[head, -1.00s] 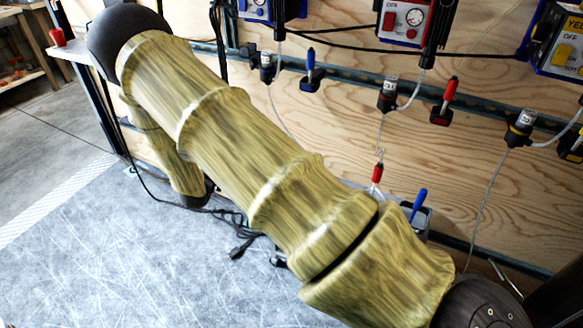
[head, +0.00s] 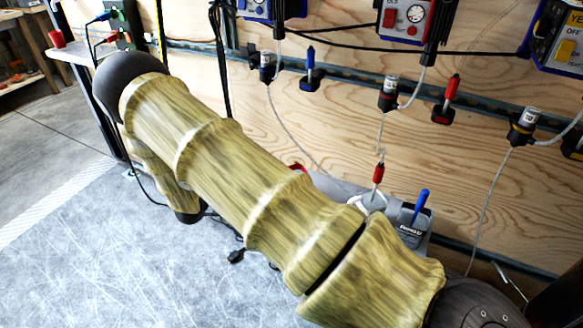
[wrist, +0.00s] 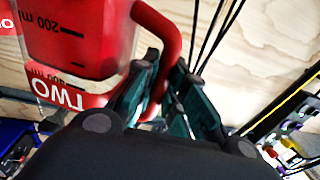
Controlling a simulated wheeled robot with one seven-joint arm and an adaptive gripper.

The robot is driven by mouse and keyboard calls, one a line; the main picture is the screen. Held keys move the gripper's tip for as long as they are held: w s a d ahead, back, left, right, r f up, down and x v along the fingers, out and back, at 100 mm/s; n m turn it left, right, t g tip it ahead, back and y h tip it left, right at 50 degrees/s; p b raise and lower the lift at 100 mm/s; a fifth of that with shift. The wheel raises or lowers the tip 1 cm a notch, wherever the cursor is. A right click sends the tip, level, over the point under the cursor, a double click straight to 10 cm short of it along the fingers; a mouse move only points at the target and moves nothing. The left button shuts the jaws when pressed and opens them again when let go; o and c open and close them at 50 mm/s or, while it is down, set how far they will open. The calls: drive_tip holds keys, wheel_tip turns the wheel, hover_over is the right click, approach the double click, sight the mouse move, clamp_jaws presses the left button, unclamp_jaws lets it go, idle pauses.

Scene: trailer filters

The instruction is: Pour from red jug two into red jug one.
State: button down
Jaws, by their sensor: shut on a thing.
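Red jug two (wrist: 85,75) fills the upper left of the wrist view, with its white "TWO" label and ml marks upside down there. My gripper (wrist: 166,88) is shut on its red handle (wrist: 168,30), one green-padded finger on each side. A red patch with cut-off white letters (wrist: 7,18) shows at the left edge of the wrist view; it may be red jug one. My gripper and jug two cannot be made out in the head view, where my arm blocks much. Jug two's contents and true tilt cannot be told.
A wooden panel (head: 330,120) carries pump boxes, cables and tubes. A grey device (head: 412,228) with a blue-handled tool stands behind my arm. A small red object (head: 56,38) rests on a side table at far left. The scratched grey surface (head: 110,260) is clear at lower left.

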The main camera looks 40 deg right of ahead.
drive_tip(key=shift+r+p, duration=1.45)
drive_tip(key=shift+r, duration=1.05)
